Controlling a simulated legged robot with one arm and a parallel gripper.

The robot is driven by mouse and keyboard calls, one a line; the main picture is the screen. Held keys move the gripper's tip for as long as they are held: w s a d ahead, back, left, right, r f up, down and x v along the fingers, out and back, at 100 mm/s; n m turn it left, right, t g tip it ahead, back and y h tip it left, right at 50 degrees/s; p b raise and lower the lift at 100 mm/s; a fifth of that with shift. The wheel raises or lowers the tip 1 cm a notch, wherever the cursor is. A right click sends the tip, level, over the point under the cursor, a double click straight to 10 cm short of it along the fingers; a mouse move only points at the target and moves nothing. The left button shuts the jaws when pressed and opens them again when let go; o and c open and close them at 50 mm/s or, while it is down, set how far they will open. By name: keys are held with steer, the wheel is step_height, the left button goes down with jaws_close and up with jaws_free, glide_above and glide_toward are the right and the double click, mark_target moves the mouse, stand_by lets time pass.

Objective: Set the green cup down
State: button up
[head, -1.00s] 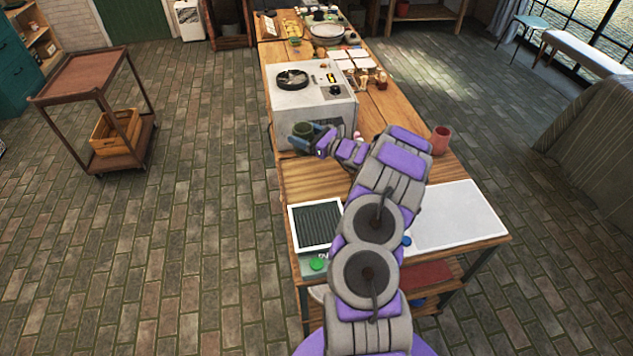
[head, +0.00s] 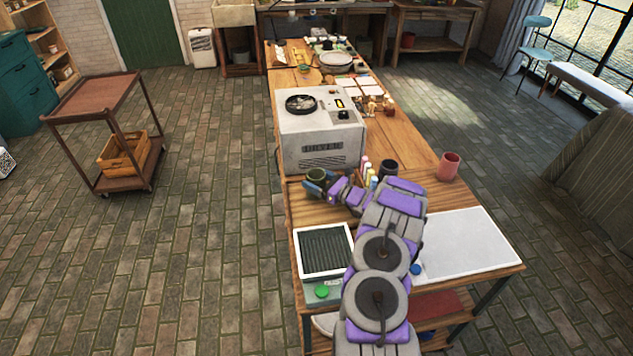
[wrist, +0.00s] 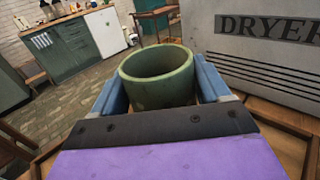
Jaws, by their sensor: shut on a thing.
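The green cup (wrist: 158,76) is upright between the two blue fingers of my gripper (wrist: 160,95) in the wrist view. In the head view the cup (head: 316,176) is at my gripper (head: 318,187), in front of the dryer near the left edge of the wooden table (head: 310,208). My gripper is shut on the cup. The cup's base is hidden in both views, so I cannot tell whether it touches the table.
The white dryer box (head: 322,155) stands just behind the cup. A dark ridged panel (head: 324,250) lies in front. Small bottles (head: 368,172), a dark cup (head: 388,168) and a red cup (head: 448,167) stand to the right. A white board (head: 465,243) lies front right.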

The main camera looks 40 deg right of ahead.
steer(key=shift+d, duration=0.2)
steer(key=o, duration=1.2)
steer(key=shift+d, duration=0.2)
steer(key=shift+o, duration=1)
steer(key=shift+a, duration=0.25)
steer(key=shift+s, duration=0.1)
